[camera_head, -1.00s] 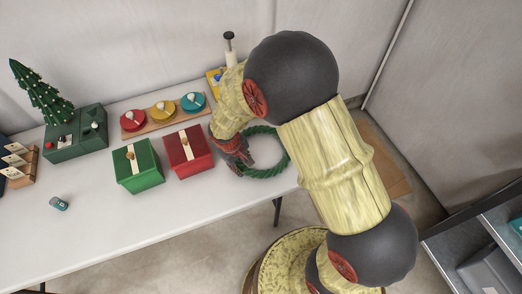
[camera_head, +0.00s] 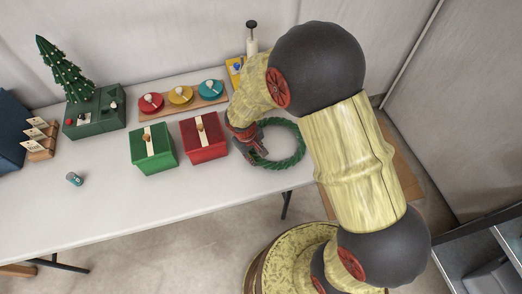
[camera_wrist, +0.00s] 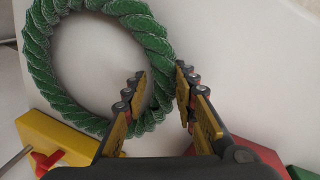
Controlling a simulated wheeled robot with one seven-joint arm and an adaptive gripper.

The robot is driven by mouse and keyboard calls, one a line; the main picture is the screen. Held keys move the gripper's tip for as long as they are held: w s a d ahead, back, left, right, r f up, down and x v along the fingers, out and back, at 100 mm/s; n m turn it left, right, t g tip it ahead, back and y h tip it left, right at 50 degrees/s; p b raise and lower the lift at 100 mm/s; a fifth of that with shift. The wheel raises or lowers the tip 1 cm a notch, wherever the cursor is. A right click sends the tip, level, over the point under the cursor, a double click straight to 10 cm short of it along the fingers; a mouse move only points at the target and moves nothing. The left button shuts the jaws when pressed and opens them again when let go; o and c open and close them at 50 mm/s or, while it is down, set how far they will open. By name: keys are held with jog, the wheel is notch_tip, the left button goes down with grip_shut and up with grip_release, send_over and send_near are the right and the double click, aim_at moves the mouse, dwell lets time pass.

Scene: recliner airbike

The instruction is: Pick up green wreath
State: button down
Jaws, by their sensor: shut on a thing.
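The green wreath (camera_head: 299,148) is a braided ring at the right end of the white table, to the right of the red box. My gripper (camera_head: 252,146) is at the ring's left side in the head view. In the wrist view, my gripper's two fingers (camera_wrist: 162,85) straddle one side of the wreath (camera_wrist: 50,85) and are shut on its band. The wreath looks low over the table; I cannot tell whether it still touches the top. My arm hides part of the table behind it.
A red box (camera_head: 204,137) and a green box (camera_head: 153,150) with ribbons stand left of the wreath. A board (camera_head: 184,105) with coloured dishes lies behind. A small can (camera_head: 74,179) is at the front left. The table's front edge is clear.

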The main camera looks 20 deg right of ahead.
jog(key=shift+r, duration=0.45)
notch_tip(320, 180, up, 2)
jog(key=shift+r+p, duration=0.25)
jog(key=shift+p, duration=0.35)
jog(key=s+r+p, duration=0.2)
jog(key=s+r, duration=0.2)
jog(key=s, duration=0.3)
jog(key=s+a+r+p, duration=0.1)
jog(key=s+r+p, duration=0.1)
jog(key=s+r, duration=0.3)
jog(key=shift+s+r, duration=0.2)
jog(key=shift+s, duration=0.75)
jog(key=shift+s, duration=0.1)
